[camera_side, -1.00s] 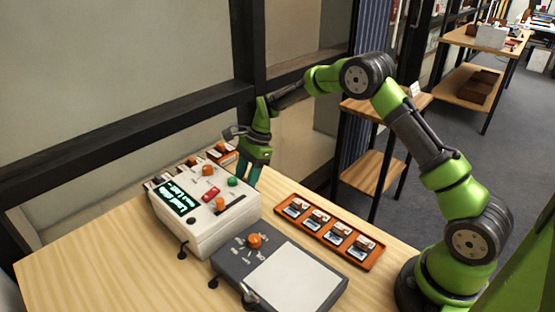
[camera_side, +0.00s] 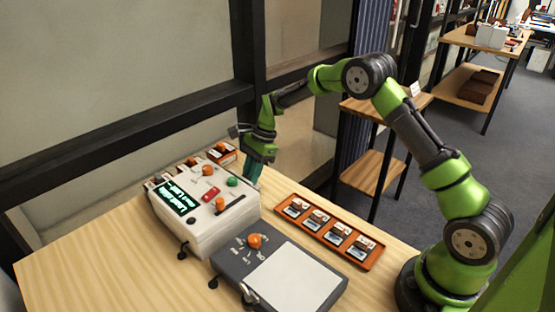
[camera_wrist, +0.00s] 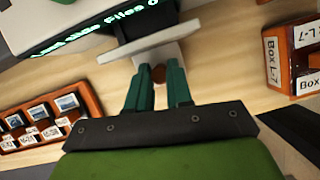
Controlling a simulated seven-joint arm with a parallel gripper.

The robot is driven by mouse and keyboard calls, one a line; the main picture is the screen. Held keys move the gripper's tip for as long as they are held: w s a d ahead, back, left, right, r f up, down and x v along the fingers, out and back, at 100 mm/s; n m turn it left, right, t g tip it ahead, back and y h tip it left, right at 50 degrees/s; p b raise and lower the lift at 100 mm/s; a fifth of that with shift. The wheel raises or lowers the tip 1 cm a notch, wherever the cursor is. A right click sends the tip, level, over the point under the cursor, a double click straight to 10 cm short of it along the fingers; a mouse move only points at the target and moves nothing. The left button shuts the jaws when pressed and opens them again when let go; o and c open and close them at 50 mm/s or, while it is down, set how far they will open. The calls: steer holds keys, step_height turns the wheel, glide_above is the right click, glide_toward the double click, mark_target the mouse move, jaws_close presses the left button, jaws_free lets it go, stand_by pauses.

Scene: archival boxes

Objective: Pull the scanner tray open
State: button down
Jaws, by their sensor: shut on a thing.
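The scanner (camera_side: 215,225) is a white box with a lit green text display and coloured knobs, on the wooden table. In the wrist view its display side (camera_wrist: 60,25) shows at the top left. The scanner tray (camera_wrist: 140,50) shows there as a pale grey front with a dark part behind it. In the side view my gripper (camera_side: 253,173) is at the scanner's far right side, and the tray is hidden.
An orange rack of slides (camera_side: 328,232) lies right of the scanner. A dark grey pad with a white panel (camera_side: 295,278) lies in front. Orange labelled boxes (camera_wrist: 292,60) stand close on the right in the wrist view. Bare table lies between rack and boxes.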

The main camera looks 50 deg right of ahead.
steer(key=d, duration=0.7)
steer(key=c, duration=1)
jaws_free()
steer(key=shift+r, duration=0.1)
steer(key=v, duration=1.6)
steer(key=shift+d+r, duration=0.1)
steer(key=shift+r, duration=0.25)
